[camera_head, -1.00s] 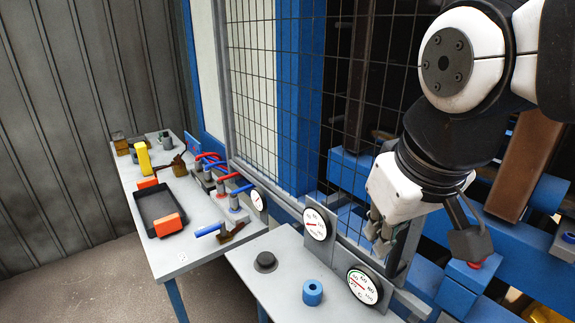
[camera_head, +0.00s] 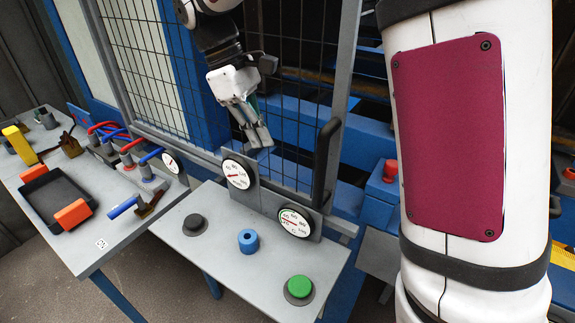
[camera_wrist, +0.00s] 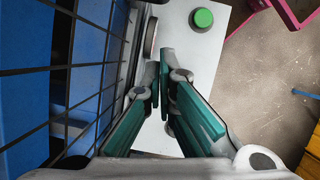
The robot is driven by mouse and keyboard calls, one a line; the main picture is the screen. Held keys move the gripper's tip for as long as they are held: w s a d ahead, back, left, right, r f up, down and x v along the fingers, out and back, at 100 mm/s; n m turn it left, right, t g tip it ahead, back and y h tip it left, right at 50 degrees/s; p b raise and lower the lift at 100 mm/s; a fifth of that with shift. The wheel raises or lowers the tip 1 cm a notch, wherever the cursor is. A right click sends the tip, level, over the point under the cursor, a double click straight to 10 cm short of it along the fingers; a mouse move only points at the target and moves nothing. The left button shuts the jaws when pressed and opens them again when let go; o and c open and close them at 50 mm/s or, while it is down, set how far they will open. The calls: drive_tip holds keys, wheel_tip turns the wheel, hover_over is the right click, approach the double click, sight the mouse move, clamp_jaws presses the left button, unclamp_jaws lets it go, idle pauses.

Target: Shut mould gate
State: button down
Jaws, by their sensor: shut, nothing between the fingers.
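The mould gate is a grey-framed black wire mesh panel; its right post (camera_head: 343,95) shows in the head view. A dark upright handle (camera_head: 325,163) is on that side of the gate. My gripper (camera_head: 263,140) is shut and empty, in front of the mesh, left of the handle and apart from it. In the wrist view my gripper (camera_wrist: 165,75) points down past the mesh (camera_wrist: 65,95), which lies along the left. The handle is not clearly identifiable there.
A left table (camera_head: 100,240) holds a dark tray and levers. A red button (camera_head: 390,170) lies right of the gate.

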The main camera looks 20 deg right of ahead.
drive_tip(key=s+d+f+p, duration=0.3)
drive_tip(key=s+d+f, duration=0.2)
drive_tip(key=f, duration=0.4)
drive_tip(key=shift+s+d+f, duration=0.15)
drive_tip(key=shift+d, duration=0.2)
drive_tip(key=shift+d, duration=0.1)
